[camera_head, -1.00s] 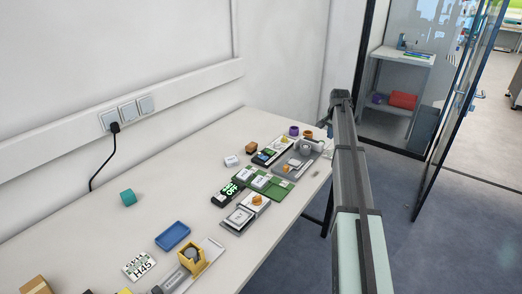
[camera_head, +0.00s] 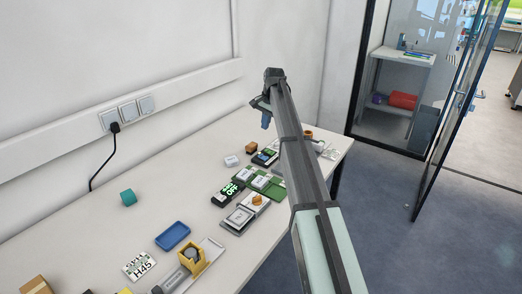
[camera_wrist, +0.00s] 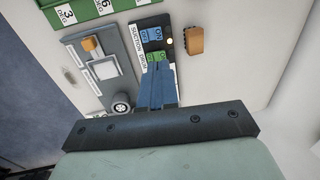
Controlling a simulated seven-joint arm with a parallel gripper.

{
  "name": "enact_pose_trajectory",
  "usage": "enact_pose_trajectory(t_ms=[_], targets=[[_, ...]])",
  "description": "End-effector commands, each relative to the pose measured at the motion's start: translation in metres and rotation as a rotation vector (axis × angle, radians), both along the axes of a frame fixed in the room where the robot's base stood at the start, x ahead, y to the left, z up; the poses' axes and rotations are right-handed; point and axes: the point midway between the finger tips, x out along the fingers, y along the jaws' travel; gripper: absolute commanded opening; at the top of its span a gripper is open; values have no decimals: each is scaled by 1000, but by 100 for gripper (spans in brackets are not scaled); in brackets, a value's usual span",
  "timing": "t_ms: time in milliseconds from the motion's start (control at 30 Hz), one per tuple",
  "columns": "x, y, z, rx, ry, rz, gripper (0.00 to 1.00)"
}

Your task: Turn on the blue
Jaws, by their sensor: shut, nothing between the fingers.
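In the wrist view a small dark control panel (camera_wrist: 169,38) carries a white strip with lettering that seems to read "SUCTION DRUM". Its blue "ON" part (camera_wrist: 152,34) shows clear of my fingers. A green part (camera_wrist: 151,58) lies just beside my fingertips and is partly covered. In the head view the panel (camera_head: 264,157) sits toward the far end of the table. My gripper (camera_wrist: 158,68) is shut and empty, with blue fingers pointing down at the panel. In the head view my gripper (camera_head: 265,122) hangs above the table. Contact with the panel cannot be told.
A brown block (camera_wrist: 195,40) lies right of the panel. A grey device (camera_wrist: 101,75) with an orange knob is at its left, and a green numbered board (camera_wrist: 85,9) is beyond. Other devices, a blue tray (camera_head: 173,235) and a yellow holder (camera_head: 192,262) stand on the white table (camera_head: 140,222).

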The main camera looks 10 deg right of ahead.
Motion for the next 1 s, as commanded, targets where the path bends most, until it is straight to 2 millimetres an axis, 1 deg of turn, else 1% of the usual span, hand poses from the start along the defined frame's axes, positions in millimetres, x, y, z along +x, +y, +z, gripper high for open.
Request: enact_pose_trajectory(t_ms=[233,367,567,800,1000], targets=[[0,-1,-1,-1,-1,0,0],[1,0,-10,-1,1,0,0],[4,4,-39,-1,1,0,0],[10,9,-81,-1,1,0,0],[14,13,-112,-1,1,0,0]])
